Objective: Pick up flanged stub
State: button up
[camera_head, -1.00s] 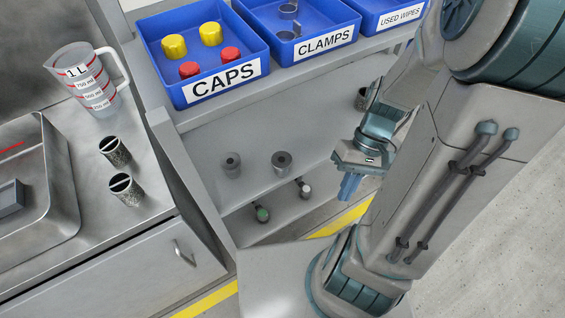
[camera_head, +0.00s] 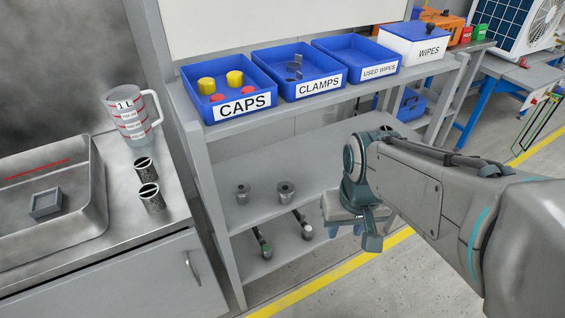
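Two grey flanged stubs stand upright on the middle shelf, a smaller-looking one (camera_head: 242,194) on the left and a wider-topped one (camera_head: 286,193) on the right. I cannot tell which is the task's flanged stub. My gripper (camera_head: 346,230) hangs in front of the shelf, to the right of both stubs and apart from them. Its two blue fingertips show with a gap between them, and nothing shows in it. Part of the gripper is hidden by my arm.
Two valve-like parts with a green end (camera_head: 265,250) and a white end (camera_head: 306,232) lie on the lower shelf. Blue bins of caps (camera_head: 238,112) and clamps (camera_head: 318,88) stand on top. A measuring jug (camera_head: 133,122) and two dark mesh cylinders (camera_head: 150,197) stand on the left counter.

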aim_at(285, 189)
jog(key=k, duration=0.45)
jog(key=z, duration=1.3)
jog(key=i, duration=1.25)
jog(key=u, duration=3.2)
